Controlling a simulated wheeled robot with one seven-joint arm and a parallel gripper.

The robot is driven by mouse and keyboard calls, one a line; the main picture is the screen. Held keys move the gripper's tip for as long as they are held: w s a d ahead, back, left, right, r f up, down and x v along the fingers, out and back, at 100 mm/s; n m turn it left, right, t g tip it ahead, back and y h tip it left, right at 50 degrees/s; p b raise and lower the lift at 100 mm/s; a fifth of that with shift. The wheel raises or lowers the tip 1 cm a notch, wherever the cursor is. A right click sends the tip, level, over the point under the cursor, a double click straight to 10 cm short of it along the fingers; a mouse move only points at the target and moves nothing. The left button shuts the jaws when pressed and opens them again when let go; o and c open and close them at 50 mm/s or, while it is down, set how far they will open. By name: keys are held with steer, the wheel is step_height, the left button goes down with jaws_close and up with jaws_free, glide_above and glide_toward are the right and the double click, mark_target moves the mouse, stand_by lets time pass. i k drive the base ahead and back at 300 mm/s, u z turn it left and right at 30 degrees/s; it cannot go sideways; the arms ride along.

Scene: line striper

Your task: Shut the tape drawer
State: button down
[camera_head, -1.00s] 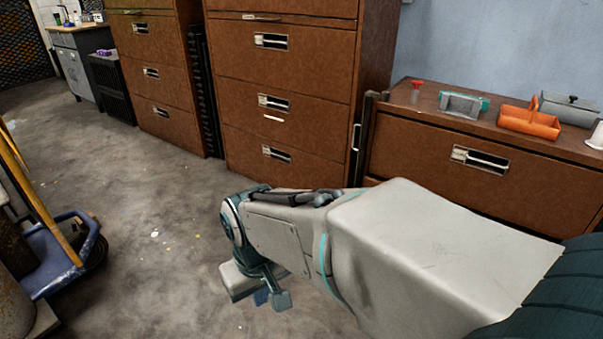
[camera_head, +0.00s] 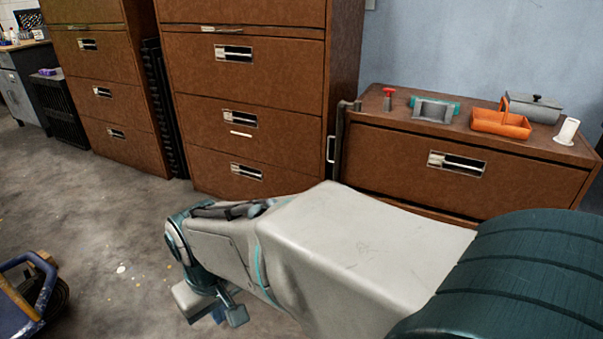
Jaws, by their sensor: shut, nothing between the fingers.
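No drawer is visibly marked as the tape drawer. The low brown cabinet (camera_head: 575,150) at the right has a wide drawer front (camera_head: 395,160) with a label-and-pull plate; it looks flush. My arm hides much of the cabinet's lower part, so I cannot tell how any drawer there stands. The tall brown cabinet (camera_head: 345,60) in the middle has several drawers, which look shut. My gripper (camera_head: 218,314) hangs low over the floor at the left end of my arm, in front of the tall cabinet and apart from it. Its fingers are shut and empty, partly hidden by the wrist.
On the low cabinet stand a red-topped item (camera_head: 388,98), a teal and grey item (camera_head: 434,109), an orange tote (camera_head: 500,122), a grey lidded box (camera_head: 535,107) and a white cup (camera_head: 567,131). A blue cart (camera_head: 35,290) is at lower left.

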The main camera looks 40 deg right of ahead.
mark_target(438, 215)
steer(key=z, duration=0.55)
steer(key=i, duration=1.25)
steer(key=z, duration=1.7)
steer(key=i, duration=0.55)
steer(key=z, duration=0.65)
